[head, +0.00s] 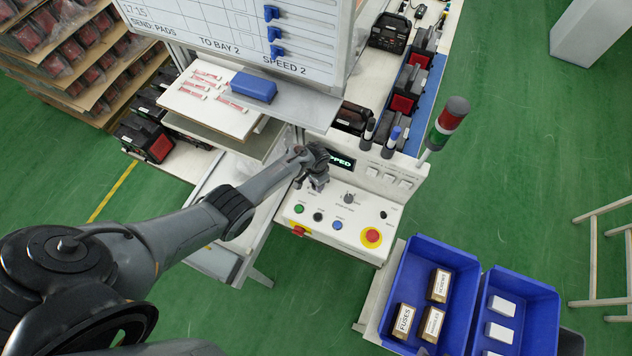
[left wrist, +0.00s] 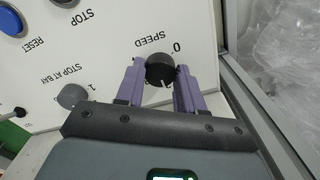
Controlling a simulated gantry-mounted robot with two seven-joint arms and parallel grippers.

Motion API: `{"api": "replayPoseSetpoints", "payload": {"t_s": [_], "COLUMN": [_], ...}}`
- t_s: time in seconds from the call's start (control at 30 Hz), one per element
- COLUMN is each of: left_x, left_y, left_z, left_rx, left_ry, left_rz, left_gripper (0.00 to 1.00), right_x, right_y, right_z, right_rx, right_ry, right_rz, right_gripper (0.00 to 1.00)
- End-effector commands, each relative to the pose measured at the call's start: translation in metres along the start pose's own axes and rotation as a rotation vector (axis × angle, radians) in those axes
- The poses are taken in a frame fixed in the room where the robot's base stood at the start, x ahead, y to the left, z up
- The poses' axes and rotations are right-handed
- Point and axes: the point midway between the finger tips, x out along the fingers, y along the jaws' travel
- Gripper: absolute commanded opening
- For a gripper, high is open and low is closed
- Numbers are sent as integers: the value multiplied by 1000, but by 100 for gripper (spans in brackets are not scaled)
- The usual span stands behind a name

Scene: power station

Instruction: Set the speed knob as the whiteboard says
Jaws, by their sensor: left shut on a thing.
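The whiteboard (head: 235,35) reads "SEND: PADS", "TO BAY 2" and "SPEED 2". In the left wrist view the black speed knob (left wrist: 159,69) sits on the white panel beside the label SPEED and a "0" mark. A short white pointer shows on its edge, towards the gripper. My left gripper (left wrist: 160,82) is shut on the knob, one purple finger on each side; it also shows over the panel in the head view (head: 318,184), where it hides the knob. My right gripper is not in view.
The grey STOP AT BAY knob (left wrist: 72,96) is close by; it also shows in the head view (head: 348,198). Green, black and blue buttons and a red emergency button (head: 371,236) line the panel. A partly hidden display (head: 343,161) shows "PPED". Blue bins (head: 399,290) stand at right.

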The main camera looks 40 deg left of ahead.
Motion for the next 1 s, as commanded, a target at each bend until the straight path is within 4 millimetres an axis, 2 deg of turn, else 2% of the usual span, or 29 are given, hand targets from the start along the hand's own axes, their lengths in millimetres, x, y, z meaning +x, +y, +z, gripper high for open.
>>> {"api": "replayPoseSetpoints", "payload": {"t_s": [0.13, 0.17, 0.3, 0.33, 0.73, 1.0], "left_x": [0, 0, 0, 0, -7, -44], "left_y": [0, 0, 0, 0, 0, 0], "left_z": [0, 0, 0, 0, 0, -1], "left_rx": [-1, -1, -1, -1, -1, -1], "left_ry": [0, 0, 0, 0, 0, 3], "left_rz": [0, 0, 0, 0, 0, 0], "left_gripper": [7, 39, 60, 63, 63, 63], "right_x": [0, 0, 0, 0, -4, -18], "right_y": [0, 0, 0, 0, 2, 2], "right_z": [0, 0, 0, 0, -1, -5], "right_rx": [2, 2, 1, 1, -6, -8], "right_ry": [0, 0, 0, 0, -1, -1], "right_rz": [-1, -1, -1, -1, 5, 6], "right_gripper": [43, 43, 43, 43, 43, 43]}}
